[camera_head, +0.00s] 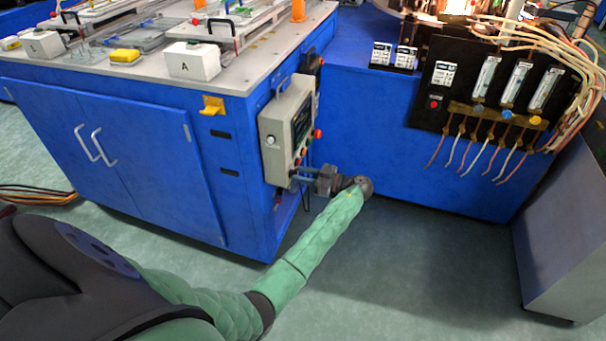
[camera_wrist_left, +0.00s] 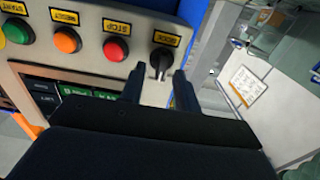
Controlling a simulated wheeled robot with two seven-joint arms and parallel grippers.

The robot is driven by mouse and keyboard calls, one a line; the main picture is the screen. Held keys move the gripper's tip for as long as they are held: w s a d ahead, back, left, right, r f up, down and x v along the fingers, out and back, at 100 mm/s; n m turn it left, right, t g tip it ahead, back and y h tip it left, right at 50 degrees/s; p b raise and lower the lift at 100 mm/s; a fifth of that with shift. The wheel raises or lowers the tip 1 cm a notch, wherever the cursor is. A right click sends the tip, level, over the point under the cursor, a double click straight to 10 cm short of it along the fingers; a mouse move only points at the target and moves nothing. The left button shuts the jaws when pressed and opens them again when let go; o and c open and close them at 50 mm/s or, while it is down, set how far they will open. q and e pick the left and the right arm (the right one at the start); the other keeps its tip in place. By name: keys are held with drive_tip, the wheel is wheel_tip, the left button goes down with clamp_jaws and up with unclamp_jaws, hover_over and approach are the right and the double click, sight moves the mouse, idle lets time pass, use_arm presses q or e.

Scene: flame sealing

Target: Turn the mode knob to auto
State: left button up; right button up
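The mode knob (camera_wrist_left: 160,62) is a black rotary knob under a yellow MODE label on the control panel (camera_wrist_left: 85,50). In the head view the grey control box (camera_head: 287,125) hangs on the corner of the blue cabinet, and I cannot make out the knob there. My left gripper (camera_head: 298,174) is at the lower end of this box. In the left wrist view the left gripper (camera_wrist_left: 159,78) is open, with one finger on each side of the knob's lower part. A gap shows between fingers and knob; contact cannot be told. My right gripper is not in view.
A red STOP button (camera_wrist_left: 116,49), an orange RESET button (camera_wrist_left: 67,40) and a green START button (camera_wrist_left: 18,31) sit in a row beside the knob. In the head view a black panel with flow meters (camera_head: 490,95) stands on the right. Open floor (camera_head: 400,270) lies in front.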

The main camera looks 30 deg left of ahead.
use_arm(q)
drive_tip(key=shift+c, duration=0.2)
clamp_jaws()
